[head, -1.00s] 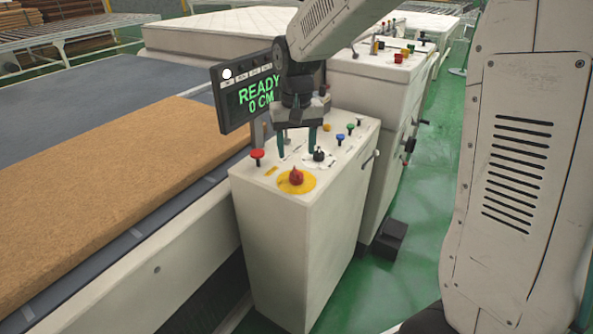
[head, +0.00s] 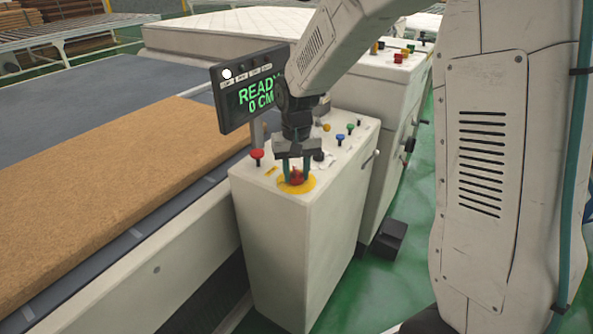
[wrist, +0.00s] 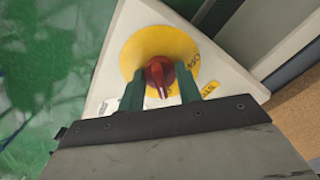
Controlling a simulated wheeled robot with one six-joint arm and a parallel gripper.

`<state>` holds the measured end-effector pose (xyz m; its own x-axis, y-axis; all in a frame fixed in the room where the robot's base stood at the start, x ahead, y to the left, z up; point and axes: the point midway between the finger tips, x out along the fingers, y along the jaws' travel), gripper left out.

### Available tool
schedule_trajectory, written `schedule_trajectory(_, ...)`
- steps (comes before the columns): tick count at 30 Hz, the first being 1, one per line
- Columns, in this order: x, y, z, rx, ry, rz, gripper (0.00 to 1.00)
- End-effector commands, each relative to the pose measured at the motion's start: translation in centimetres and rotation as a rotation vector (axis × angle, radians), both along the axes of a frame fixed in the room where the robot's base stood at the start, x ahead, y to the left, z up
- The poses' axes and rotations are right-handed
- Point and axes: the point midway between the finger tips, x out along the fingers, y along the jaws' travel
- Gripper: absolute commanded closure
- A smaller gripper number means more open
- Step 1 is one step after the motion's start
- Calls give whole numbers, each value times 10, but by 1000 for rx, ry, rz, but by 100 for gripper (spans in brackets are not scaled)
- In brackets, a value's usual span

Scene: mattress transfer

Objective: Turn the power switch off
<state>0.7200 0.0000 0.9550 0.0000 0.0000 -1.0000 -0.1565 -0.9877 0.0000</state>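The power switch (wrist: 158,75) is a red rotary knob on a round yellow plate (wrist: 140,48), at the near corner of the white control box top. In the head view the switch (head: 296,177) is partly hidden by my gripper. My gripper (head: 295,177) points down over the knob. In the wrist view its two green fingers (wrist: 160,88) are apart, one on each side of the knob. A gap shows between the fingers and the knob, so the gripper is open. The knob's pointer ridge runs toward the gripper in the wrist view.
The white control box (head: 290,240) also carries a red button (head: 257,154) and blue, green and yellow buttons. The display (head: 248,90) behind it reads "READY 0 CM". A brown mattress slab (head: 110,180) lies on the conveyor at left. Green floor is at right.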

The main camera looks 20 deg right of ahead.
Motion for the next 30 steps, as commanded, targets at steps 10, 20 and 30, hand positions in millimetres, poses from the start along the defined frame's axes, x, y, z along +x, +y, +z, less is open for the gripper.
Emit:
schedule_trajectory(10,0,0,0,0,0,21,88)
schedule_trajectory(20,0,0,1,0,0,200,88)
schedule_trajectory(30,0,0,1,0,0,517,88)
